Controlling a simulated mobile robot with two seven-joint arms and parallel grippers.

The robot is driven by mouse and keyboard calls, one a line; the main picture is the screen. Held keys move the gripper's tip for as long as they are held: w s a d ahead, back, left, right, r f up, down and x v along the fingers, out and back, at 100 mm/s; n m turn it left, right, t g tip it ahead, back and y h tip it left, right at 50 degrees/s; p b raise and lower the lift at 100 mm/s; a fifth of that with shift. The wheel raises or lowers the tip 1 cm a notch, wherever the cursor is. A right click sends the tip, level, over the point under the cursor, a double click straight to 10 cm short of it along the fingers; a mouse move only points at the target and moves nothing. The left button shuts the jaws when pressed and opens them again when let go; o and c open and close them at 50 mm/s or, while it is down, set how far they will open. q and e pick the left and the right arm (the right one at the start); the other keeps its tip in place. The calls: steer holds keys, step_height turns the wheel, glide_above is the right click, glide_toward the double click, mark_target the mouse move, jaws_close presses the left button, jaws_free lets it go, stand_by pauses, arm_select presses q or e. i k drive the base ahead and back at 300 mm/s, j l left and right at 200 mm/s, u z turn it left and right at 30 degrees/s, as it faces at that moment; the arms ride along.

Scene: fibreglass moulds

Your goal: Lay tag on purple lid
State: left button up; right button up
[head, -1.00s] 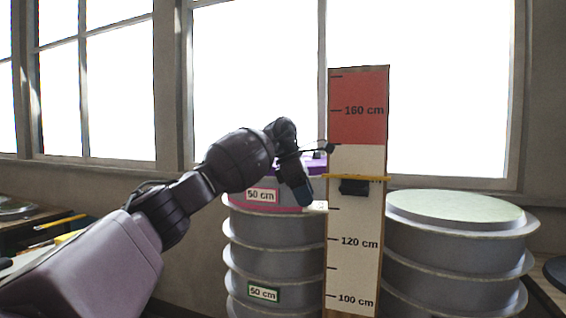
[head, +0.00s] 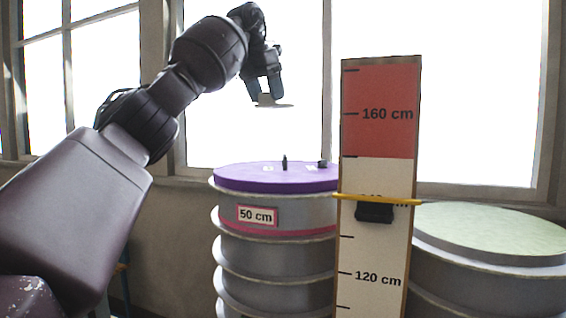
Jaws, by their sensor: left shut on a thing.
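The purple lid (head: 240,179) tops a stack of grey ringed mould sections left of the measuring board. Small dark pieces and pale marks show on its top. My left gripper (head: 264,96) is above the lid, clear of it, fingers pointing down. It is shut on a small, thin, pale tag (head: 267,101), seen nearly edge-on against the bright window. Any writing on the tag cannot be made out. My right gripper is not in view.
The upright measuring board (head: 376,247), with a red top and a yellow band (head: 385,199), stands just right of the purple-lidded stack and overlaps its edge. A second stack with a pale green top (head: 490,229) is further right. The stack bears a "50 cm" label (head: 257,216).

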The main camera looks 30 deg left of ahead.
mark_target(285, 166)
steer(key=i+j, duration=1.15)
